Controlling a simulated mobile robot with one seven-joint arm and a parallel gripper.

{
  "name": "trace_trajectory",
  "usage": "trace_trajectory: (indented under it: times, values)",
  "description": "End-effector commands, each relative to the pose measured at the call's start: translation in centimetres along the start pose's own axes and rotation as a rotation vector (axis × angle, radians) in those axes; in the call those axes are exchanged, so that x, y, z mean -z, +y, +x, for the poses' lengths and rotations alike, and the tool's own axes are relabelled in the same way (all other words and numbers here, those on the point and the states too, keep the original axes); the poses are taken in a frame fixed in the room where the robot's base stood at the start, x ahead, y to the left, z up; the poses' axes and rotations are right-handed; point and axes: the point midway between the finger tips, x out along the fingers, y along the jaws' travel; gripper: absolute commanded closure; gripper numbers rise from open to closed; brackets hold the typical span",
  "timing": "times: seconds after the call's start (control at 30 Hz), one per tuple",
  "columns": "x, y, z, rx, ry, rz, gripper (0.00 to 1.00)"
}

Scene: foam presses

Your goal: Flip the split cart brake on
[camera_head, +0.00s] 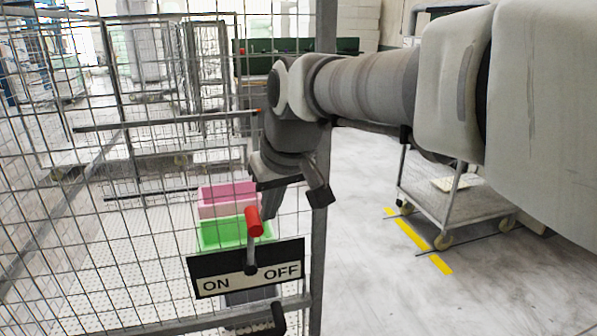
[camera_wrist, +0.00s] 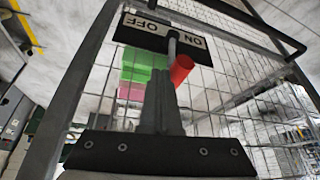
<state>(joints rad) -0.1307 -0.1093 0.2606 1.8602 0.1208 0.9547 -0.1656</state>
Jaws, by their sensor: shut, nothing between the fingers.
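The brake is a black plate (camera_head: 222,267) marked ON at left and OFF at right, with a metal lever (camera_head: 250,248) tipped by a red knob (camera_head: 254,221). The lever stands nearly upright between the two words. In the wrist view the plate (camera_wrist: 143,31) appears upside down, and the red knob (camera_wrist: 181,69) is close beside the fingers. My gripper (camera_wrist: 160,78) is shut and empty, with its fingers pointing toward the lever. In the head view my gripper (camera_head: 264,184) is just above the knob; its fingertips are hard to make out. Contact with the knob cannot be told.
The plate is mounted on a wire mesh cage with a grey upright post (camera_head: 323,240) close at its right. Pink (camera_head: 229,193) and green (camera_head: 222,233) bins sit behind the mesh. A flat cart (camera_head: 450,200) stands at right. The floor between is clear.

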Motion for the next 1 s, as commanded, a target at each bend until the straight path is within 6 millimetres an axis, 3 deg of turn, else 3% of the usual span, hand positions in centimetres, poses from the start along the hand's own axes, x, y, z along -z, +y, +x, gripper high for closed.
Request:
trace_trajectory:
  times: [0.3,0.6,1.0]
  values:
    - [1.1,-4.6,0.2,-0.23,-0.065,-0.118,1.0]
    - [1.5,-7.9,1.2,-0.42,-0.115,-0.201,1.0]
    - [1.7,-9.9,2.0,-0.452,-0.123,-0.209,1.0]
